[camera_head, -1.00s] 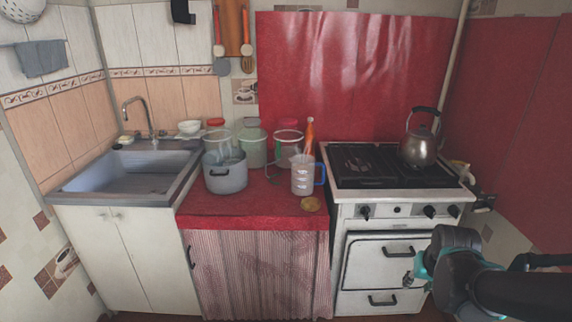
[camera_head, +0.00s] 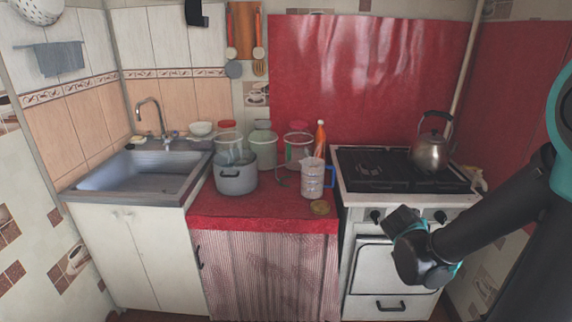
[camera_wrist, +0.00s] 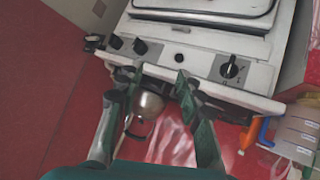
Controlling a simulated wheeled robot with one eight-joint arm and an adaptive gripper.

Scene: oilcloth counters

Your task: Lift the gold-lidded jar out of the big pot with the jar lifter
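The big grey pot (camera_head: 236,180) stands on the red counter beside the sink. Something clear and glassy shows at its mouth, but I cannot make out a gold lid inside. A thin dark loop (camera_head: 283,176) lies right of the pot, possibly the jar lifter; it is too small to be sure. A flat gold disc (camera_head: 320,208) lies near the counter's front edge. In the wrist view my gripper (camera_wrist: 155,79) has its fingers spread with nothing held. My arm is in front of the stove, right of the counter and apart from these things.
A measuring jug (camera_head: 312,180) with a blue handle stands right of the pot. Jars (camera_head: 262,145) and an orange bottle (camera_head: 320,138) stand behind. A kettle (camera_head: 430,153) sits on the stove (camera_head: 365,196). The sink (camera_head: 140,178) is at left. The counter's front strip is mostly clear.

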